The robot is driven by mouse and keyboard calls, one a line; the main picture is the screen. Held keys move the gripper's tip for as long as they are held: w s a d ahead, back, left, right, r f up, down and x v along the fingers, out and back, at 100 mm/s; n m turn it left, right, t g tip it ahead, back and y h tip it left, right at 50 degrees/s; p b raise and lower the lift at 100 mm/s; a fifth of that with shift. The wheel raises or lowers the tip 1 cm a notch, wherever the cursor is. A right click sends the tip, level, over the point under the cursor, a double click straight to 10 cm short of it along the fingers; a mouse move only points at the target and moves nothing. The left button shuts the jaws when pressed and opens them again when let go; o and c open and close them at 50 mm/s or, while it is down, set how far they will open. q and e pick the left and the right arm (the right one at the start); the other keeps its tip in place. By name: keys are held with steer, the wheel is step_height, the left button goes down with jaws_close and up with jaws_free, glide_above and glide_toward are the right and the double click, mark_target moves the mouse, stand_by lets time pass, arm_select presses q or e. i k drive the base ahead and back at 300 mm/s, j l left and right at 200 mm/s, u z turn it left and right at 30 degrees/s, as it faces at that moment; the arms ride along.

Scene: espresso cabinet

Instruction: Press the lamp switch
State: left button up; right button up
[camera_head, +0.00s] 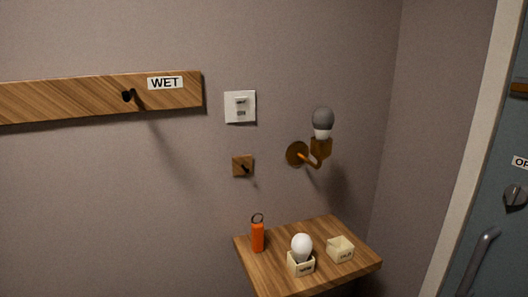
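No gripper and no arm shows in the head view. Nothing covers the switch.
A wooden "WET" rail (60,98) and a small peg (242,166) are on the wall. A blue door (500,150) stands right.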

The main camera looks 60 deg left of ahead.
mark_target(240, 103)
steer(key=u, duration=1.45)
